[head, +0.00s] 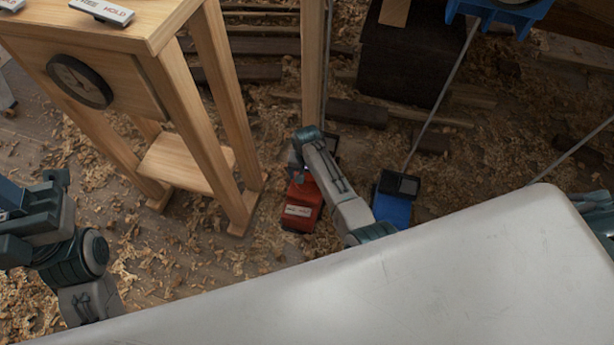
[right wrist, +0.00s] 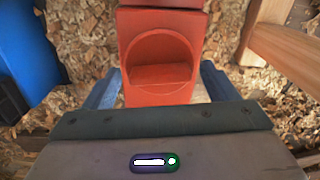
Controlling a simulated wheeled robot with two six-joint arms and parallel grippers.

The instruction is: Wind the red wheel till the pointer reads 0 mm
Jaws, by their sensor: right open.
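A red block (head: 302,206) with a pale label stands low on the shaving-strewn floor in the head view. In the right wrist view the red body (right wrist: 160,90) has a round recessed face; I cannot tell whether this is the wheel. My right gripper (right wrist: 158,74) is open, its blue fingers on either side of the red body; contact is unclear. In the head view my right wrist is at the top of the red block, with the fingers largely hidden. A round dark dial (head: 80,82) is on the wooden stand (head: 175,95); its reading is too small to tell.
A blue block (head: 394,205) with a dark top and a thin rod stands to the right of the red one. Wooden legs and a post (head: 313,65) stand close by. A large pale surface (head: 430,290) fills the foreground. A dark block (head: 402,60) stands behind.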

